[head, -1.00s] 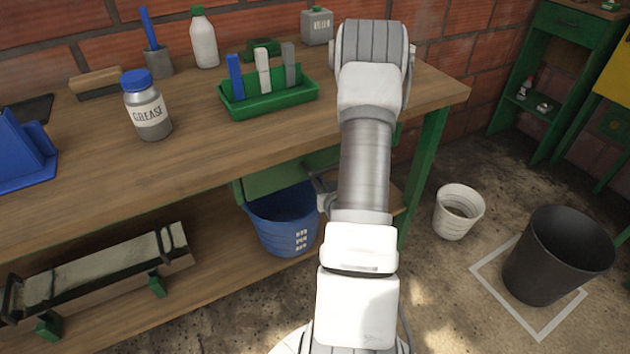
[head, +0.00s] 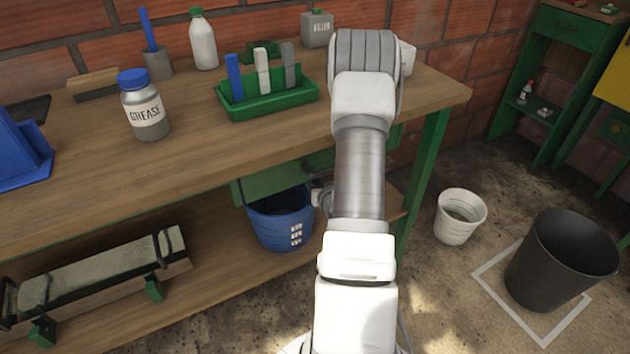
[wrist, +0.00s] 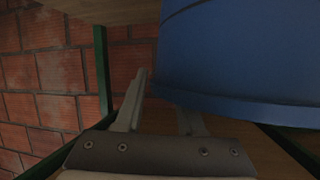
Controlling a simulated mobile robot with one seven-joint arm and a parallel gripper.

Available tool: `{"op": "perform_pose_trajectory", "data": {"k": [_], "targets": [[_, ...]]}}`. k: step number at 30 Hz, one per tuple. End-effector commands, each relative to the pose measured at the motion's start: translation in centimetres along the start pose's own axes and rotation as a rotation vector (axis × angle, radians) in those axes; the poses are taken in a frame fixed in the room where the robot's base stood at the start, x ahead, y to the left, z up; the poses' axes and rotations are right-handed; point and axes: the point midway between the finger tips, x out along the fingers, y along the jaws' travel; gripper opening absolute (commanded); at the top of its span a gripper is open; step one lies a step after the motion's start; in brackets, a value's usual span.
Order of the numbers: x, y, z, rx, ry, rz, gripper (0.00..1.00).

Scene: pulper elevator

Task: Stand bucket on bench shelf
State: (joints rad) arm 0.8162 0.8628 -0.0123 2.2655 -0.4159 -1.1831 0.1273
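The blue bucket (head: 281,222) stands roughly upright on the wooden lower shelf (head: 215,285) of the bench, under the bench top. White marks show on its side. My gripper (head: 321,197) is at the right side of the bucket, near its rim, and is partly hidden by my arm in the head view. In the wrist view, the bucket (wrist: 245,55) fills the upper right. My gripper (wrist: 162,90) shows two fingers spread apart there. The left finger is beside the bucket's edge; the right fingertip is hidden behind the bucket. Nothing is clearly pinched.
A long metal-topped piece (head: 95,275) lies on the shelf at left. A green bench leg (head: 425,175) stands right of my arm. A white bucket (head: 460,217) and a black bin (head: 562,262) stand on the floor at right. A grease jar (head: 146,108) and green tray (head: 268,100) are on the bench.

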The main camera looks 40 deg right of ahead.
Motion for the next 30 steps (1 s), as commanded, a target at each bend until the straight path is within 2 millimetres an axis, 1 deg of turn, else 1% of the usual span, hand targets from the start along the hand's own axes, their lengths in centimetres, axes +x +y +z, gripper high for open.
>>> {"op": "perform_pose_trajectory", "data": {"k": [8, 11, 14, 24, 27, 30], "targets": [[0.0, 0.0, 0.0, 0.000, 0.000, 0.000, 0.40], [-0.3, 0.0, -0.2, 0.000, -0.001, 0.000, 0.40], [-1.7, 0.0, -0.3, 0.001, -0.002, 0.002, 0.40], [-9.0, 0.0, -0.3, 0.002, -0.002, 0.002, 0.40], [-10.6, 0.0, -0.4, 0.001, -0.003, 0.002, 0.40], [-11.5, 0.0, -0.3, 0.002, -0.003, 0.001, 0.40]]}}
